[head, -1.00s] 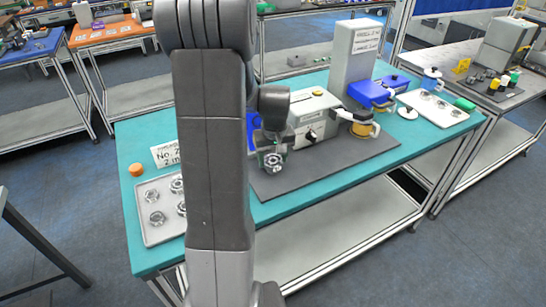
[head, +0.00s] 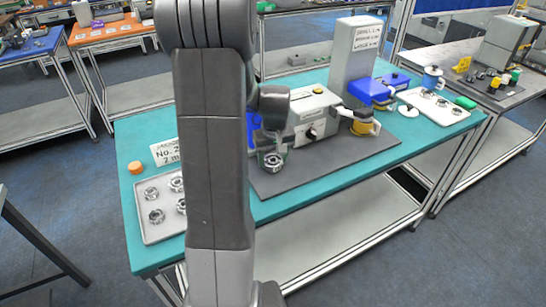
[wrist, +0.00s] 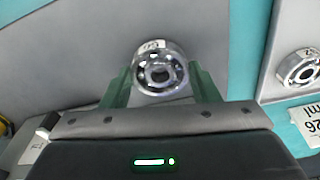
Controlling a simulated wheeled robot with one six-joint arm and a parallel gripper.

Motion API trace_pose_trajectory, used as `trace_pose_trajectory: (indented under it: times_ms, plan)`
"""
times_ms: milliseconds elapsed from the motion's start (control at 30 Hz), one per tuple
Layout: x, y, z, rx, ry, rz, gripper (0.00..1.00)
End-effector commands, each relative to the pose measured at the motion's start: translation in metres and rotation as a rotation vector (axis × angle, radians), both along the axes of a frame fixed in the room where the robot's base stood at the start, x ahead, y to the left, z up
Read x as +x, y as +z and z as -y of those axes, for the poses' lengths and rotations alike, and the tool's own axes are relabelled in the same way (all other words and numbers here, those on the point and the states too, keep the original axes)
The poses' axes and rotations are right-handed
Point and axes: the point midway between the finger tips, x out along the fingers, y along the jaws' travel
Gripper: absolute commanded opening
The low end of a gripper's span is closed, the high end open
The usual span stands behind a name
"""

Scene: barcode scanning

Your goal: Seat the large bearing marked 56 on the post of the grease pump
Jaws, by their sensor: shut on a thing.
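My gripper (wrist: 160,84) is shut on a large silver bearing (wrist: 158,72), with green fingers on both sides of it. A small white label sits on the bearing's rim, but I cannot read its number for sure. In the head view the held bearing (head: 272,161) is over the dark mat, at the left front of a grey machine (head: 312,118) with a knob. A yellow-based unit with a white handle (head: 362,124) stands at that machine's right. I cannot tell for sure which part is the grease pump, and I cannot make out its post.
The left tray (head: 150,234) holds several bearings; one bearing (wrist: 300,68) shows in the wrist view. A sign (head: 164,152) and orange cap (head: 136,169) stand behind it. A grey tower (head: 356,60), blue box (head: 370,91) and second tray (head: 448,115) are right. The dark mat's (head: 320,168) front is clear.

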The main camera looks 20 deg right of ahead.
Motion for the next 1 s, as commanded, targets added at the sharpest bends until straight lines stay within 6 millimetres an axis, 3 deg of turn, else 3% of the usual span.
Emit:
trace_pose_trajectory:
  times_ms: [367, 400, 500, 700, 800, 1000]
  plan:
    - [0.0002, -0.0067, 0.0001, 0.0, 0.0, 0.001, 0.24]
    - [0.0002, -0.006, 0.0001, 0.0, 0.0, 0.001, 0.59]
    - [0.0002, -0.0056, 0.0001, 0.0, 0.0, 0.001, 0.79]
    - [0.0002, -0.0056, 0.0001, 0.0, 0.0, 0.0, 0.8]
    - [-0.0001, -0.0061, 0.0, 0.0, 0.0, 0.0, 0.95]
    - [0.0, -0.0059, 0.0, 0.0, 0.0, 0.0, 0.95]
